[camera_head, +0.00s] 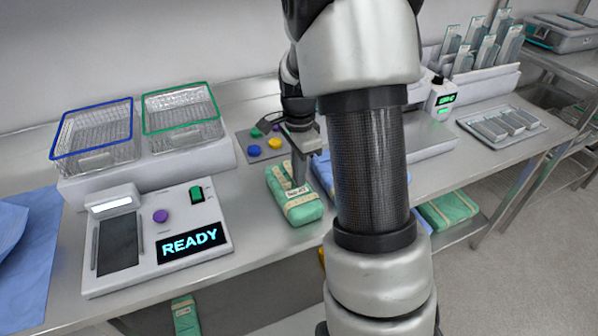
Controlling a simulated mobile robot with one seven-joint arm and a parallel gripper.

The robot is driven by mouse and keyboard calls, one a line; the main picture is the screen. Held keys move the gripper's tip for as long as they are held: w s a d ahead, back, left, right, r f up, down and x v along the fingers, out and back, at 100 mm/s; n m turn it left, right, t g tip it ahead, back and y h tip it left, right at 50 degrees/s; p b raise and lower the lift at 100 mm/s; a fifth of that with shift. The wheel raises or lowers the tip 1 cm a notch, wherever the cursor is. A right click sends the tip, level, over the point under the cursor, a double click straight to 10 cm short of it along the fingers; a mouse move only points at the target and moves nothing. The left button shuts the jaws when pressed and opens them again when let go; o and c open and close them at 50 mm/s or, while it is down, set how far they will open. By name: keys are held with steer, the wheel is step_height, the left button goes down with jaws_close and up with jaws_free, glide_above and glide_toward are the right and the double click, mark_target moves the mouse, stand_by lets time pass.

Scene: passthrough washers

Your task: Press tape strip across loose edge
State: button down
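A green wrapped package (306,212) lies on the steel counter near the middle, left of my arm. Beige tape strips (296,203) cross its top, and a small white label (298,191) with dark print sits there. My gripper (298,178) points down at the far part of the package's top, close to the label. Whether it touches the wrap or tape is too small to tell. Its finger opening is not clear. I cannot make out which edge is loose. My arm hides the area right of the package.
A blue wrapped item (323,172) lies right beside the package, partly behind my arm. A grey mat with coloured knobs (254,150) is behind. A READY device (160,240) and wire baskets (95,140) stand left. Bare counter (252,225) lies left of the package.

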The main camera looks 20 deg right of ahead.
steer(key=c, duration=1.9)
jaws_free()
